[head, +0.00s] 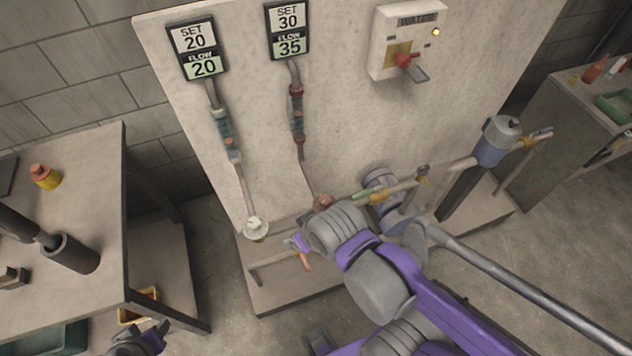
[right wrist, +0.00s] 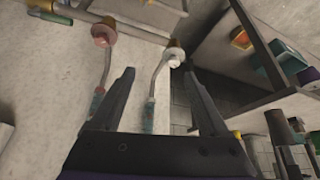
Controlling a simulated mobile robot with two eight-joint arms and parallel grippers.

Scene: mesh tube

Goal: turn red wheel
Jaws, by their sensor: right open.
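The red wheel (head: 322,202) is at the foot of the right-hand pipe on the upright panel, partly hidden by my right wrist in the head view. In the right wrist view the red wheel (right wrist: 103,33) is up and left, outside the fingers. My right gripper (right wrist: 159,73) is open and empty. A white wheel (right wrist: 174,55) appears between its fingertips, beyond them; contact is not visible. The white wheel (head: 256,228) ends the left-hand pipe in the head view. My left gripper (head: 138,340) is at the bottom left, away from both wheels; its jaw state is unclear.
Two displays on the panel read SET 20, FLOW 20 (head: 197,50) and SET 30, FLOW 35 (head: 287,30). A white box with a red switch (head: 405,45) hangs at the upper right. A table (head: 90,190) stands left. Pipes with a blue-grey cylinder (head: 497,142) run right.

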